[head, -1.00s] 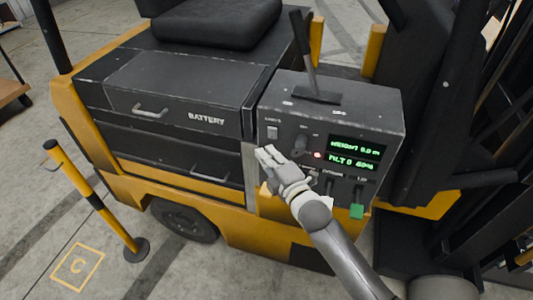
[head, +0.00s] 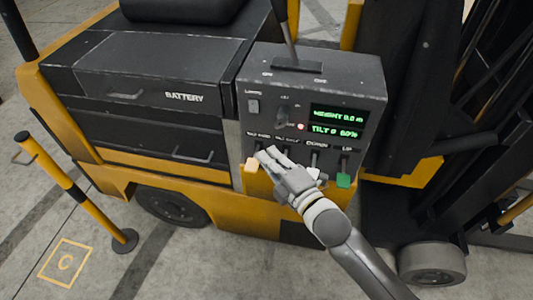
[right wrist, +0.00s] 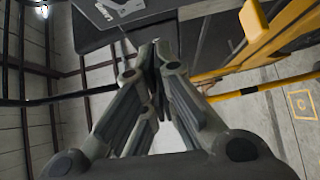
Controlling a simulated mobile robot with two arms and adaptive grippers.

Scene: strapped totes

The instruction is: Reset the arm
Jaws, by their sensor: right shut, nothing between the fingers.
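My right arm comes up from the lower right in the head view. Its gripper (head: 267,158) is shut and empty in front of the lower part of the control panel (head: 262,90). Whether it touches the panel cannot be told. In the right wrist view the fingers (right wrist: 154,52) meet with nothing between them. The panel has a green display reading height 0.0 m and tilt 0 60%, a small red light, a black lever (head: 287,35) on top, and coloured lever knobs: orange (head: 251,166) and green (head: 343,180). The gripper hides part of the lever row. My left gripper is not in view.
The yellow and black forklift body with a battery drawer (head: 140,85) stands left of the panel. A yellow and black post (head: 78,193) stands front left beside a floor square marked C (head: 65,262). The dark mast (head: 440,90) is at right. Floor in front is clear.

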